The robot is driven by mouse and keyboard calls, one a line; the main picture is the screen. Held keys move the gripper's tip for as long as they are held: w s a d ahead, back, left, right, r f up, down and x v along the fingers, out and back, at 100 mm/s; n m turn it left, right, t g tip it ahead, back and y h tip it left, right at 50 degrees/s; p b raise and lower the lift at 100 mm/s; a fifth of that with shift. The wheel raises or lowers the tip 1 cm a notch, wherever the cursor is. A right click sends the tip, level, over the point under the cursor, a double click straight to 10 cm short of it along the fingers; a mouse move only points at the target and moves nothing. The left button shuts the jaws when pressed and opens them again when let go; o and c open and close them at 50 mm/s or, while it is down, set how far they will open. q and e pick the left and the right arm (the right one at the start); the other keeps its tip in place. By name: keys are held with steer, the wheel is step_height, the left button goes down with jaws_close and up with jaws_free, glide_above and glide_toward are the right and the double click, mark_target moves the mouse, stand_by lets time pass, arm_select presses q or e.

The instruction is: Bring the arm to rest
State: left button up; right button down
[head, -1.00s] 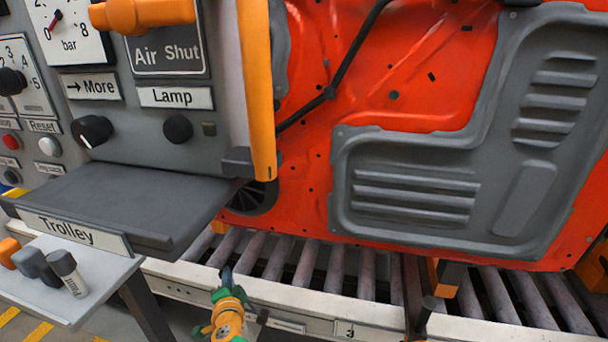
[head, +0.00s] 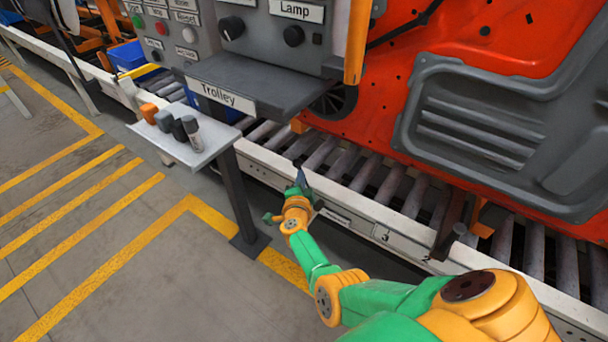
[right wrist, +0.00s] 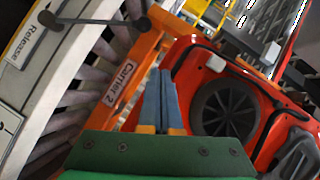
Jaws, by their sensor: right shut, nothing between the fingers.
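My right arm, green and orange, comes in from the lower right of the head view. Its right gripper (head: 303,180) is in front of the roller line's near edge, below the Trolley shelf. In the right wrist view the two blue fingers of the right gripper (right wrist: 162,95) lie together, shut and empty. Beyond them are an orange bar labelled Carrier 2 (right wrist: 130,75) and the red door (right wrist: 262,115) with a round black speaker. I see no contact between the fingers and these. My left gripper is not in view.
The grey panel with the Trolley shelf (head: 225,97) stands over the roller line (head: 365,180). A small side shelf (head: 190,158) holds several small blocks or cylinders. The red door (head: 385,120) is at upper right. The floor (head: 110,260) with yellow stripes is clear at lower left.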

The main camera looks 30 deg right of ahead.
steer(key=shift+s+d+f, duration=0.1)
steer(key=shift+s+d, duration=0.05)
steer(key=shift+d, duration=0.05)
stand_by(0.3)
steer(key=s+a+f+n+g+y, duration=0.2)
steer(key=s+a+f+n+y, duration=0.25)
steer(key=s+f+n, duration=0.45)
steer(key=s+a+f+n+g+y, duration=0.1)
steer(key=s+a+f+n+y, duration=0.3)
steer(key=s+a+f+n, duration=0.5)
steer(key=s+d+f+n+g, duration=0.1)
steer(key=s+f+g, duration=0.3)
steer(key=s, duration=0.9)
steer(key=s+d+f+n+g, duration=0.1)
steer(key=s+f+n+g, duration=0.3)
steer(key=s, duration=0.9)
step_height(320, 180, down, 3)
steer(key=shift+s+d+f, duration=0.1)
steer(key=shift+s+d, duration=0.05)
steer(key=shift+s, duration=0.1)
